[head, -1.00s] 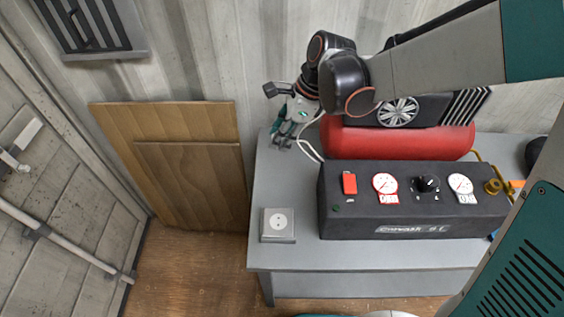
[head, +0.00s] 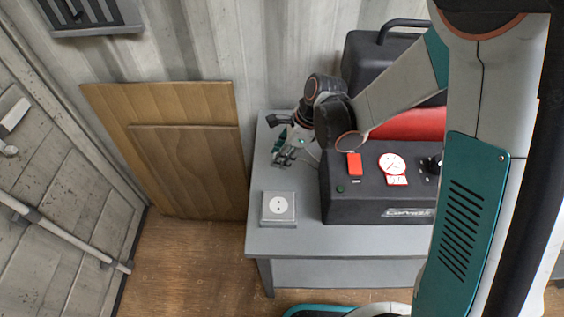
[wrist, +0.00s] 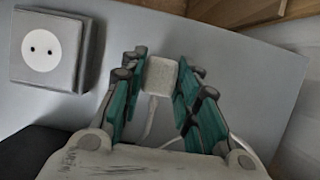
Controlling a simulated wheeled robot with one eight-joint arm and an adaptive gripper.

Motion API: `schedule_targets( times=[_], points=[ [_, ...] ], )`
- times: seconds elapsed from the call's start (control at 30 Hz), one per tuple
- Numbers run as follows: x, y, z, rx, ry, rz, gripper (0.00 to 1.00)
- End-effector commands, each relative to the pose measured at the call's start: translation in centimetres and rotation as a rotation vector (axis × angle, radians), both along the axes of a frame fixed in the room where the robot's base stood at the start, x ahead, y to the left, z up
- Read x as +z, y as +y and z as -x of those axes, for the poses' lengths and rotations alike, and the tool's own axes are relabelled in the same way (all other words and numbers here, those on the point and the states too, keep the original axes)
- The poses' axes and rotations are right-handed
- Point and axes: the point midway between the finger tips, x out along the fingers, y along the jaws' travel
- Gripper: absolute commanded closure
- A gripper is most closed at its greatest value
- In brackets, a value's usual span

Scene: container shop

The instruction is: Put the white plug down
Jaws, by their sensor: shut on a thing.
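The white plug (wrist: 161,76) is between the teal fingers of my gripper (wrist: 157,88) in the wrist view, with its white cable (wrist: 150,118) trailing back under the gripper. My gripper (head: 284,157) is shut on the plug, over the grey table's left part in the head view. The plug is too small to make out clearly in the head view. Whether the plug touches the table top (head: 262,240) I cannot tell. The white wall-type socket (head: 279,208) on its grey box is apart from the gripper, nearer the table's front; it also shows in the wrist view (wrist: 42,50).
A black compressor panel (head: 385,185) with a red switch (head: 354,164) and a gauge (head: 392,164) stands right of the gripper. A red tank (head: 405,124) is behind it. Wooden boards (head: 185,170) lean on the wall at left.

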Motion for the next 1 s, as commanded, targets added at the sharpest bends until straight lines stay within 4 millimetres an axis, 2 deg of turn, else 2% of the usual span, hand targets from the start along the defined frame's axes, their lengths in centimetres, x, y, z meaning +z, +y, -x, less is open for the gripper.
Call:
schedule_targets(
  times=[0.1,0.2,0.7,0.73,0.8,1.0],
  points=[
    [-2.2,0.0,0.0,0.000,0.000,0.000,1.00],
    [-3.3,0.0,0.0,0.000,0.000,0.000,1.00],
    [-4.0,0.0,0.0,0.000,0.000,0.000,1.00],
    [-4.0,0.0,0.0,0.000,0.000,0.000,0.68],
    [-3.8,0.0,0.0,0.000,0.000,0.000,0.53],
    [-3.8,0.0,0.0,0.000,0.000,0.000,0.51]
  ],
)
